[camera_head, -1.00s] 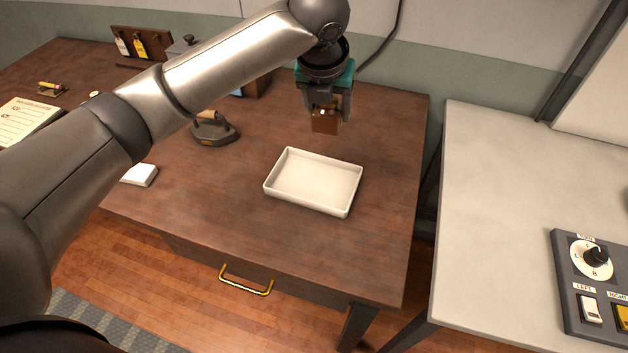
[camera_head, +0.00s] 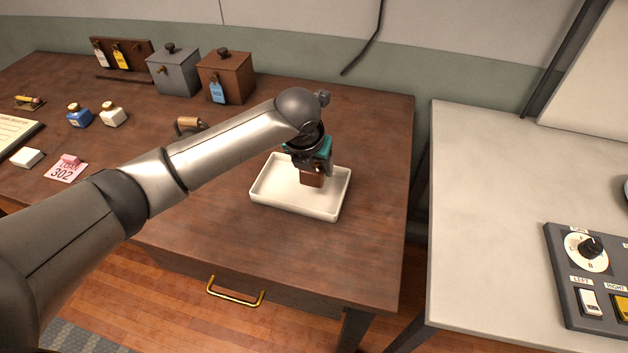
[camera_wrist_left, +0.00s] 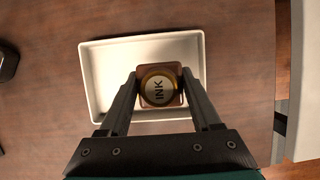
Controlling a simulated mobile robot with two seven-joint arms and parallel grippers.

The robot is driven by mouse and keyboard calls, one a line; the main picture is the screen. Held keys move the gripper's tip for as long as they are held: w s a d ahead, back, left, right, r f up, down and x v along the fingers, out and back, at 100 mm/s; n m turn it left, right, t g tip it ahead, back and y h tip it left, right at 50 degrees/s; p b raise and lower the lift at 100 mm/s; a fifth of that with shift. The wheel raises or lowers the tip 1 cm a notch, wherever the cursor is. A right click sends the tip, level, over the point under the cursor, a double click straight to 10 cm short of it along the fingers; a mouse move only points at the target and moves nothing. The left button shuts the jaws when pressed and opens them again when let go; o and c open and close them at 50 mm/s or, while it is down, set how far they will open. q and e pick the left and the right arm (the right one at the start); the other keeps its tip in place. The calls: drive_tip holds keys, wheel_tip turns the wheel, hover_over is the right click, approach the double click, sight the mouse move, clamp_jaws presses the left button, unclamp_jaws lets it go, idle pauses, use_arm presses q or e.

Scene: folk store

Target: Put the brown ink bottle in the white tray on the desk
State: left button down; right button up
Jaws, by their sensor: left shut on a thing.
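The brown ink bottle (camera_head: 312,179) is held in my left gripper (camera_head: 314,170), over the right part of the white tray (camera_head: 270,199). In the left wrist view, the bottle (camera_wrist_left: 160,86) shows its round lid marked INK between the two fingers of the gripper (camera_wrist_left: 159,84). The tray (camera_wrist_left: 92,85) lies below it there. The bottle looks upright and at or just above the tray floor; I cannot tell whether it touches. The tray lies flat on the wooden desk (camera_head: 370,230). My right gripper is out of view.
A blue bottle (camera_head: 79,117) and a white bottle (camera_head: 113,115) stand at the left. A grey box (camera_head: 175,74) and a brown box (camera_head: 225,78) stand at the back. A stamp-like tool (camera_head: 188,127) is partly behind my arm. The desk right of the tray is clear.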

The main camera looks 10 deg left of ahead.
sight(314, 179)
use_arm(q)
drive_tip(key=shift+f+b, duration=0.4)
drive_tip(key=shift+f, duration=1.7)
drive_tip(key=shift+f, duration=0.1)
drive_tip(key=shift+c, duration=0.4)
unclamp_jaws()
drive_tip(key=p+v, duration=0.3)
drive_tip(key=v, duration=0.9)
drive_tip(key=shift+w, duration=0.1)
